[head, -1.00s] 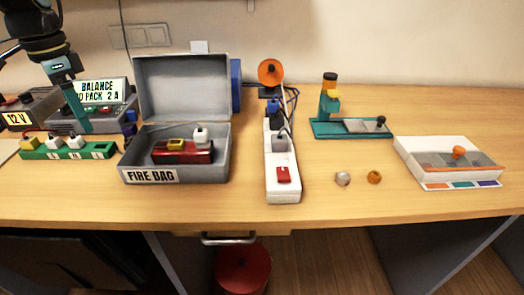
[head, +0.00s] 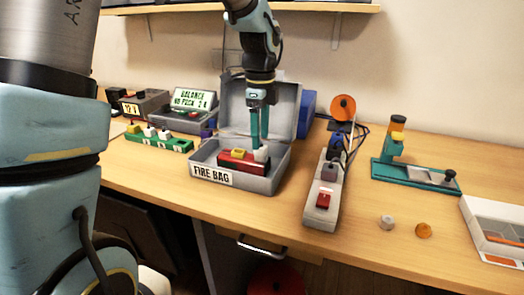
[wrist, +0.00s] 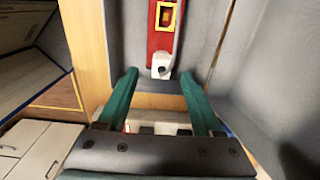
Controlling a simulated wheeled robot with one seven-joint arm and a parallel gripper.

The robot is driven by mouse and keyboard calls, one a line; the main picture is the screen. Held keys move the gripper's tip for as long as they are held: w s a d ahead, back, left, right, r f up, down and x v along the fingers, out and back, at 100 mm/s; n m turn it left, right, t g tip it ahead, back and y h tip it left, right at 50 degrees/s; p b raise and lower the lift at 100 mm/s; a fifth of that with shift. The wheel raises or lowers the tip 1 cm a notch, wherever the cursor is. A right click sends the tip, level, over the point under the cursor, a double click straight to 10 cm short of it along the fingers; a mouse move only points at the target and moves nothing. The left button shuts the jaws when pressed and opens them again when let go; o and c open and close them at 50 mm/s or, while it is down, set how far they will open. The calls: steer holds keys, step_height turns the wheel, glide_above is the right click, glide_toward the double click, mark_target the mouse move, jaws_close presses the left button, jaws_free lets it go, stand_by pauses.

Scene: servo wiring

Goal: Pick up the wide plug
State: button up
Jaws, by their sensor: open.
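A red battery pack (head: 232,164) lies in the open grey fire bag box (head: 268,184). On its top are a yellow connector (head: 240,152) and, at its right end, a white plug (head: 262,154). I cannot tell for sure which is the wide plug. My gripper (head: 260,144) points down, open, right above the white plug. In the wrist view the white plug (wrist: 161,66) shows between the spread teal fingertips (wrist: 158,76), with nothing held. The yellow connector (wrist: 166,14) is farther up the red pack.
The box's raised lid (head: 287,105) stands close behind my gripper. A green board (head: 165,141) with several plugs is at left. The table front between box and strip is clear.

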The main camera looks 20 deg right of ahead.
mark_target(261, 146)
step_height(261, 146, down, 4)
steer(key=shift+f+p, duration=0.25)
steer(key=shift+p, duration=0.35)
jaws_close()
